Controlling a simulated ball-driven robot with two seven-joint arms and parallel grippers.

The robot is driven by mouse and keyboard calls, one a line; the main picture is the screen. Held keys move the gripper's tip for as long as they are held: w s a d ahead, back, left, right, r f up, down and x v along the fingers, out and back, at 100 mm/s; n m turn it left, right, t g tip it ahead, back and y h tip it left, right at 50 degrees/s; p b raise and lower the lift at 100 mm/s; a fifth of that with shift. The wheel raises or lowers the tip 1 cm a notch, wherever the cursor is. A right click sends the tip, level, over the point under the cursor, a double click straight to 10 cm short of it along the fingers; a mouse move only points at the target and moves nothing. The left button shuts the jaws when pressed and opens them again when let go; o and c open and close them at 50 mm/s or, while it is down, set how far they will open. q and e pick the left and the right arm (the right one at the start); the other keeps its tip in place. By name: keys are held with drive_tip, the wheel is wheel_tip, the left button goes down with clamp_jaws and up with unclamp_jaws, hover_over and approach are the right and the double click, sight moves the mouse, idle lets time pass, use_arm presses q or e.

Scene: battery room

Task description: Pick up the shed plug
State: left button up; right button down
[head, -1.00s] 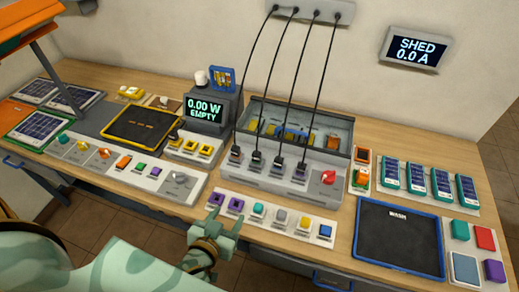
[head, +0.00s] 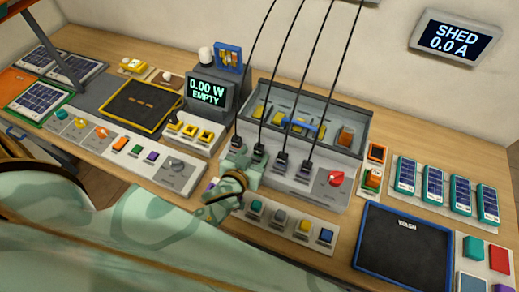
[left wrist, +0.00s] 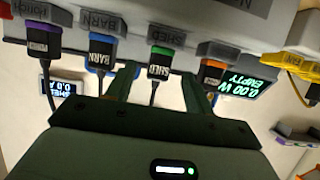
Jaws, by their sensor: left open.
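The shed plug (left wrist: 158,66) is black with a green band and a "SHED" label. It sits in its socket under the grey SHED tag, cord attached. In the head view it is the second plug from the left (head: 259,153), partly close behind my gripper. My left gripper (head: 243,166) is open at the front of the plug panel. In the left wrist view its fingers (left wrist: 160,84) stand on either side of the shed plug, with visible gaps. It holds nothing. My right gripper is not in view.
The barn plug (left wrist: 101,52) and an orange-banded plug (left wrist: 212,73) flank the shed plug closely. A purple-banded plug (left wrist: 43,42) is farther left. Black cords rise from the plugs. A red knob (head: 336,178) is on the panel's right. A button strip (head: 291,226) lies in front.

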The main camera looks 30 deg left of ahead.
sight(261, 146)
use_arm(q)
drive_tip(key=x, duration=0.6)
drive_tip(key=shift+w+b, duration=0.2)
drive_tip(key=shift+b, duration=0.15)
drive_tip(key=shift+r, duration=0.1)
drive_tip(key=shift+s, duration=0.1)
drive_tip(key=shift+c, duration=0.3)
drive_tip(key=c, duration=1)
